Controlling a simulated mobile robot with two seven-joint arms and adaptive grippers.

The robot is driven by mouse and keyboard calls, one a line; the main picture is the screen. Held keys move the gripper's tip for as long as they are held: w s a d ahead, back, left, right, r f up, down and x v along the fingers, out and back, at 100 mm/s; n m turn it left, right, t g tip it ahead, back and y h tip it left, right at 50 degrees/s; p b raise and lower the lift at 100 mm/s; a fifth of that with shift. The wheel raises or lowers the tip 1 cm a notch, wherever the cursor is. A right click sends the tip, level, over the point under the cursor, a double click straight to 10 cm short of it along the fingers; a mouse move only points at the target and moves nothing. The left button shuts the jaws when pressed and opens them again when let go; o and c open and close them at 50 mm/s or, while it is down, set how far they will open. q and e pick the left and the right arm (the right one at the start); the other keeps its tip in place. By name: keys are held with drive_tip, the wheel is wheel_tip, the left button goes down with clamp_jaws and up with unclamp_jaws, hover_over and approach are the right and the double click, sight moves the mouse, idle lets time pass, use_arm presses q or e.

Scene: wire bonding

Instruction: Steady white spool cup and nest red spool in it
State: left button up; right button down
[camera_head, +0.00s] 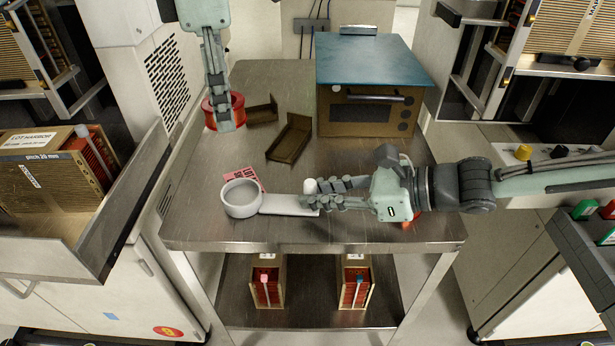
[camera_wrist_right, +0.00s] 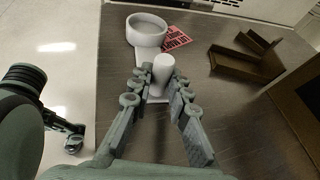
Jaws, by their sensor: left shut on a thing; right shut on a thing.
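The white spool cup (camera_head: 241,198) stands upright on the metal cart top, with a flat white handle ending in an upright post. It also shows in the right wrist view (camera_wrist_right: 147,32), and its inside looks empty. My right gripper (camera_head: 312,194) is shut on the post of the cup; its fingers sit on both sides of the post in the right wrist view (camera_wrist_right: 160,80). The red spool (camera_head: 211,112) is at the back left of the cart top. My left gripper (camera_head: 226,124) points down and is shut on the rim of the red spool, hiding part of it.
A red printed card (camera_head: 244,175) lies behind the cup. Two brown angled trays (camera_head: 289,140) lie right of the spool. A brown box with a blue top (camera_head: 372,62) stands at the back right. The cart's front left is clear.

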use_arm(q)
wheel_tip(320, 180, down, 7)
drive_tip(key=shift+f+n, duration=0.2)
drive_tip(key=shift+n, duration=0.2)
drive_tip(key=shift+f, duration=0.1)
hover_over(242, 197)
drive_tip(key=shift+f, duration=2.8)
drive_tip(key=shift+f, duration=0.95)
drive_tip(key=o, duration=1.3)
drive_tip(key=shift+c, duration=0.2)
wheel_tip(242, 197, up, 12)
